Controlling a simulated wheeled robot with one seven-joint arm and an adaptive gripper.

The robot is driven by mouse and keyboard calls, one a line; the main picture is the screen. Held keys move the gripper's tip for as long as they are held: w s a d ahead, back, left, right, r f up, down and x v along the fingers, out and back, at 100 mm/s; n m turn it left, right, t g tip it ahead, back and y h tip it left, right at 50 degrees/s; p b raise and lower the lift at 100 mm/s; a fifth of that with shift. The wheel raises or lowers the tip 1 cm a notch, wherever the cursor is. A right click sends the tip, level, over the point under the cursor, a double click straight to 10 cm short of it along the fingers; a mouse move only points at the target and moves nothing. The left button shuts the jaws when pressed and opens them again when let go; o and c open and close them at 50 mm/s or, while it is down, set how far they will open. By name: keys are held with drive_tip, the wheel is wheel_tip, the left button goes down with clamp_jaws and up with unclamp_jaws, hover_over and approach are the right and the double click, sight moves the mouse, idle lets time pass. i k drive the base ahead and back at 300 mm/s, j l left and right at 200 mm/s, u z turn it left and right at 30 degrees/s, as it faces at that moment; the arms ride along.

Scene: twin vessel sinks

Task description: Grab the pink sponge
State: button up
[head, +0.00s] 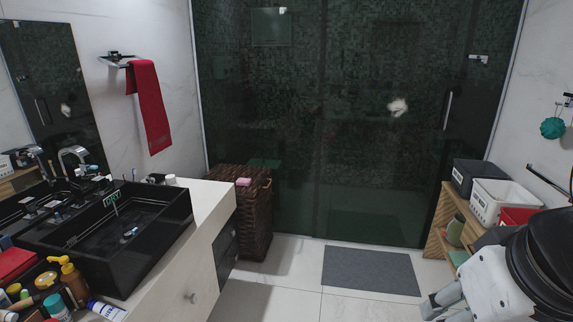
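A small pink block, which looks like the pink sponge (243,182), lies on the brown wicker hamper (257,215), close to the back corner of the white counter. Part of my arm, in white, grey and black, fills the lower right corner of the head view. The arm parts I see are well to the right of the sponge, with open floor between.
The white counter (212,200) with a black vessel sink (165,215) and several bottles stands at left. A grey mat (371,270) lies on the tiled floor. A wooden shelf (437,240) with bins is at right. Dark glass panels (330,130) close off the back.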

sight(245, 181)
drive_tip(key=i+z, duration=0.1)
drive_tip(key=i, duration=1.85)
drive_tip(key=i+l+u, duration=0.1)
drive_tip(key=i+u, duration=0.15)
drive_tip(key=i, duration=0.3)
drive_tip(key=i+l+u, duration=0.25)
drive_tip(key=i, duration=0.25)
drive_tip(key=i+l+u, duration=0.25)
drive_tip(key=i, duration=0.3)
drive_tip(key=i+l+u, duration=0.25)
drive_tip(key=i+l, duration=0.1)
drive_tip(key=i, duration=0.1)
